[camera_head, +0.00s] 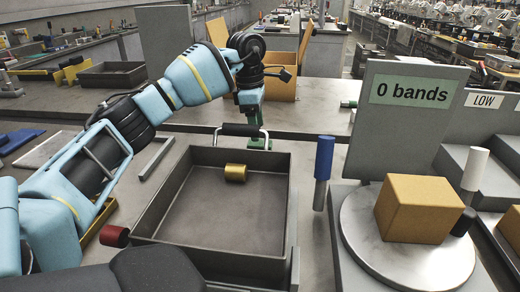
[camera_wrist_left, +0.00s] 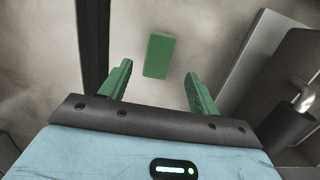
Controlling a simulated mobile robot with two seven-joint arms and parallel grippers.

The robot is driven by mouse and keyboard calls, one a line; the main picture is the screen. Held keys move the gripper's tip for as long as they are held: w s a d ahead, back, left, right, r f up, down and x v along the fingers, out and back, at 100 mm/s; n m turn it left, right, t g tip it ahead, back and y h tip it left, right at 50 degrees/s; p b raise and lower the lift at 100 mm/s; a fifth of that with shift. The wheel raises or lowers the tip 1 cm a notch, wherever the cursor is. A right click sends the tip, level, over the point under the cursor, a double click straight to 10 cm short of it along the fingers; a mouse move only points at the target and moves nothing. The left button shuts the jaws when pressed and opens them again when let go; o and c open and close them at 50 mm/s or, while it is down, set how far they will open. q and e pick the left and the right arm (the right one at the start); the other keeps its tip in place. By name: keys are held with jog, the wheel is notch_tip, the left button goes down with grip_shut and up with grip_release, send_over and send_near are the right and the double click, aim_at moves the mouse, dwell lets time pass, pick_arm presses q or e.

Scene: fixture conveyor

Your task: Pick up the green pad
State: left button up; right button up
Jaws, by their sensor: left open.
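The green pad (camera_wrist_left: 159,55) is a small plain block lying on a grey surface in the left wrist view. It sits ahead of the fingertips, near the middle of the gap between them. My left gripper (camera_wrist_left: 158,70) has two green fingers spread apart with nothing held between them. In the head view my left arm reaches in from the left, and its gripper (camera_head: 254,112) points down behind the grey tray's far wall. The pad cannot be told apart clearly from the green fingers there. My right gripper is not in view.
The grey tray (camera_head: 162,200) holds a yellow cylinder (camera_head: 236,173) and has a black handle at its far side. A blue-topped post (camera_head: 323,160) stands right of it. A tan box (camera_head: 418,208) sits on a round turntable (camera_head: 360,235) beside the "0 bands" sign (camera_head: 411,90).

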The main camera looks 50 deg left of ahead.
aim_at(260, 143)
pick_arm(q)
jog(key=shift+w+d+f+b, duration=0.1)
jog(key=shift+w+f+b, duration=0.1)
jog(key=shift+f, duration=1.35)
jog(key=shift+w+d+f+b, duration=0.1)
jog(key=shift+f+b, duration=0.05)
jog(key=shift+f, duration=1.4)
jog(key=c, duration=1.1)
jog(key=shift+o, duration=0.2)
notch_tip(260, 143, up, 10)
jog(key=shift+r+p, duration=0.1)
jog(key=shift+p, duration=0.6)
